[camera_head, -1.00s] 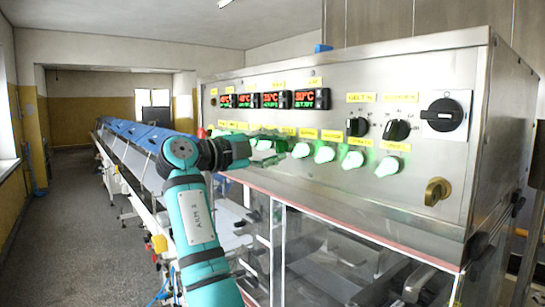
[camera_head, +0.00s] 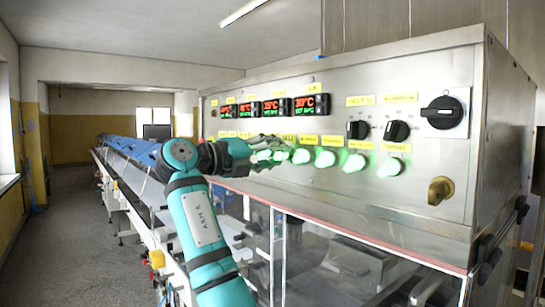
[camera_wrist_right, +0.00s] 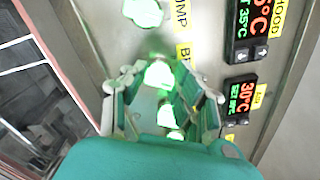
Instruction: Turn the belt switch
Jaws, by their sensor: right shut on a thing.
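The belt switch (camera_wrist_right: 160,75) is a green-lit knob beside a yellow label that begins with "B" in the right wrist view. My right gripper (camera_wrist_right: 163,90) has one finger on each side of this knob and is shut on it. In the head view my right gripper (camera_head: 262,153) reaches the left part of the lit knob row and partly hides the knobs there. The turn position of the held knob is hard to read. My left gripper is not in view.
More green-lit knobs (camera_head: 326,158) continue right along the steel panel (camera_head: 455,75). Above are red displays (camera_head: 310,105), black rotary switches (camera_head: 397,131) and a large black switch (camera_head: 443,113). A brass-coloured knob (camera_head: 440,191) is lower right. A long conveyor (camera_head: 130,170) runs back at left.

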